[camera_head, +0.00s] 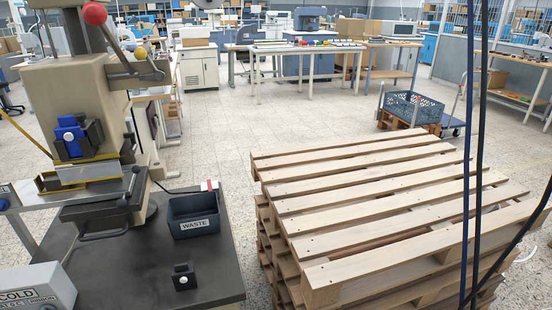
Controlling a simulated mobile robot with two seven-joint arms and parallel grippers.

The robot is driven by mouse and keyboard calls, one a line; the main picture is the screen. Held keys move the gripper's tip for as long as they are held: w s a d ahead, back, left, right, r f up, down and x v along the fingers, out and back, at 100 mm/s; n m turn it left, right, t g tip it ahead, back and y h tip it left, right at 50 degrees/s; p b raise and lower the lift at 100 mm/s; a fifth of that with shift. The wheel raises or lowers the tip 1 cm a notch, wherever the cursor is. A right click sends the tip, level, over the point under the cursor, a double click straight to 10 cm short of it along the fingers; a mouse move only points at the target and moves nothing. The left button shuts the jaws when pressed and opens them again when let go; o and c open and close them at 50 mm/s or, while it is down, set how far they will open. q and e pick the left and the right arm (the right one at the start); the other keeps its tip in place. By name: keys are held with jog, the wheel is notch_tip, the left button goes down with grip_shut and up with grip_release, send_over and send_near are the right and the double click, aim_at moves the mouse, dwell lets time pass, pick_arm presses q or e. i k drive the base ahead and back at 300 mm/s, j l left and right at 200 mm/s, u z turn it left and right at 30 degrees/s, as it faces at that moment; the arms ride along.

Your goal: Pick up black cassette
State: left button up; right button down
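A small black block-like object (184,277), which looks like the black cassette, sits upright on the dark table top (215,262) near its front right. It stands apart from the other things, in front of the waste bin. A blue and black part (78,137) is mounted on the front of the stamping press (50,95), above the press's metal plate. Neither of my grippers shows in the head view.
A dark bin labelled WASTE (193,215) stands behind the black object. A white COLD box (38,288) is at the front left. Stacked wooden pallets (375,200) fill the right. Open floor (215,130) lies behind.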

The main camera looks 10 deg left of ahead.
aim_at(181, 271)
jog(key=j+u, duration=0.1)
jog(key=u, duration=0.25)
jog(key=j+u, duration=0.1)
jog(key=u, duration=0.25)
jog(key=j+u, duration=0.15)
jog(key=u, duration=0.2)
jog(key=k, duration=0.05)
